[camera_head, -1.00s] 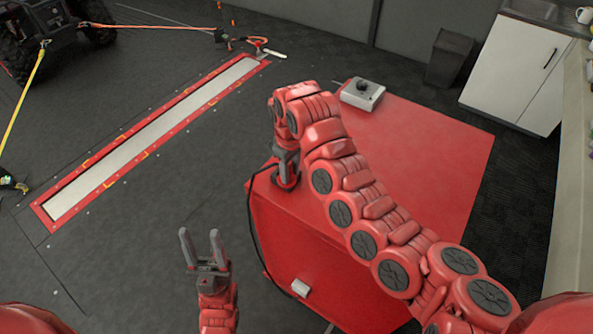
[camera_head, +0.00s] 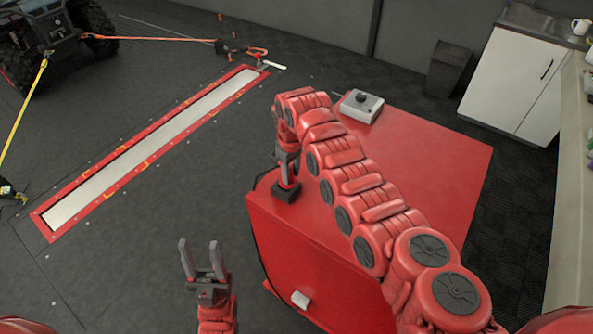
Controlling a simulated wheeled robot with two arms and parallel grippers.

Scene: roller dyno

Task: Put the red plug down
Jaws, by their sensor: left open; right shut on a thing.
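My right gripper (camera_head: 286,186) points down over the left corner of the red cabinet top. It is shut on the red plug (camera_head: 287,182), of which only a small red part shows at the fingers. The gripper hides most of it. The dark tip below is at or just above the red top; I cannot tell if it touches. A black cable (camera_head: 256,243) runs down the cabinet's left edge. My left gripper (camera_head: 199,254) is open and empty, over the floor to the left of the cabinet.
The red cabinet top (camera_head: 430,165) is mostly clear. A grey box with a black knob (camera_head: 362,105) stands at its back edge. A white socket (camera_head: 300,299) is on the cabinet's front. A roller strip (camera_head: 150,150) lies in the floor at left.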

